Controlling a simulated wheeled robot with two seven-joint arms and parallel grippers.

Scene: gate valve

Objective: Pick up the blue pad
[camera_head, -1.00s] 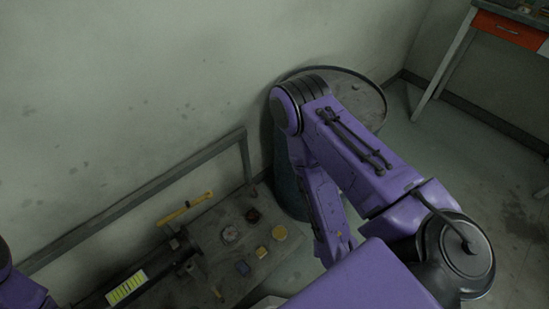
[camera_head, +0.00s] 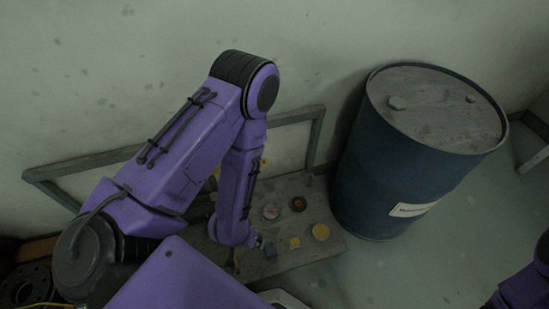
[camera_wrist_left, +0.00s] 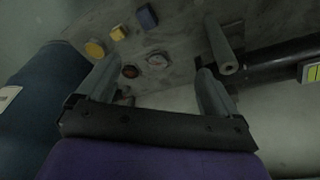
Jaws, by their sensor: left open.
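The blue pad (camera_head: 269,249) is a small dark blue block on the grey workbench (camera_head: 282,265), left of a small yellow square. In the left wrist view the blue pad (camera_wrist_left: 148,16) lies at the top, beyond my left fingertips and apart from them. My left gripper (camera_wrist_left: 158,68) is open, with nothing between its fingers. In the head view my left forearm reaches down over the bench just left of the pad and hides most of the gripper. My right arm shows only at the lower right corner, without its gripper.
A yellow square (camera_head: 294,243), a yellow disc (camera_head: 320,232), a round gauge-like piece (camera_head: 270,212) and a dark red round piece (camera_head: 298,204) sit close by. A large blue barrel (camera_head: 385,180) stands right of the bench. A dark pipe (camera_wrist_left: 275,62) runs at right in the wrist view.

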